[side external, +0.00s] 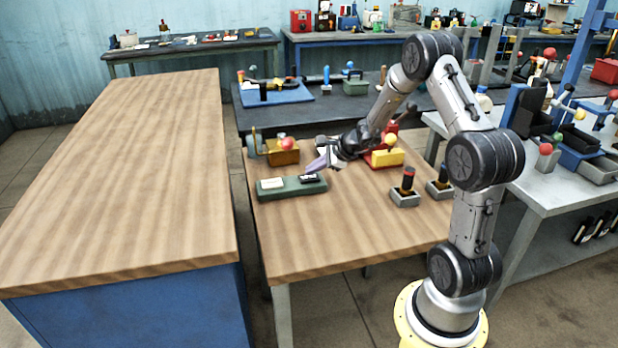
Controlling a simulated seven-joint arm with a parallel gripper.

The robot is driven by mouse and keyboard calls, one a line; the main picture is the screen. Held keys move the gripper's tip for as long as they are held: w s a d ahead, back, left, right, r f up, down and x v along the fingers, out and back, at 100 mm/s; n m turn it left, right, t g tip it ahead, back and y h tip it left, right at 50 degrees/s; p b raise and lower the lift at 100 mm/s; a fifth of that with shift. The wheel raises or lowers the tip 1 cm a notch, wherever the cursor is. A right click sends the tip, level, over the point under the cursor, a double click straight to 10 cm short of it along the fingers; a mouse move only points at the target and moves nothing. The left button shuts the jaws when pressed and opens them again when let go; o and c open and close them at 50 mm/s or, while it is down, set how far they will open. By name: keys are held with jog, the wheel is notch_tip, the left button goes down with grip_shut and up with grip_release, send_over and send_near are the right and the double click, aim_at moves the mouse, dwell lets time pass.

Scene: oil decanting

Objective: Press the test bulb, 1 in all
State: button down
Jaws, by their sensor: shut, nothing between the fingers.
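A round red bulb (287,143) sits on a brown box (283,157) at the back left of the small wooden table. I cannot tell which of the two is the test bulb. My gripper (310,167) is shut and empty, its pale fingers pointing left and down. It is to the right of and lower in the picture than the red bulb, apart from it, near the back right end of a green tray (292,194).
Two grey holders with black-handled tools (405,190) (439,182) stand at the right. The front of the wooden table (330,240) is clear. A large bare bench (130,180) stands to the left.

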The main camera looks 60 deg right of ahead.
aim_at(313, 178)
jog(key=shift+f, duration=0.45)
dwell(0.7)
jog(key=shift+r, duration=0.8)
jog(key=shift+r, duration=0.1)
jog(key=shift+r, duration=2.45)
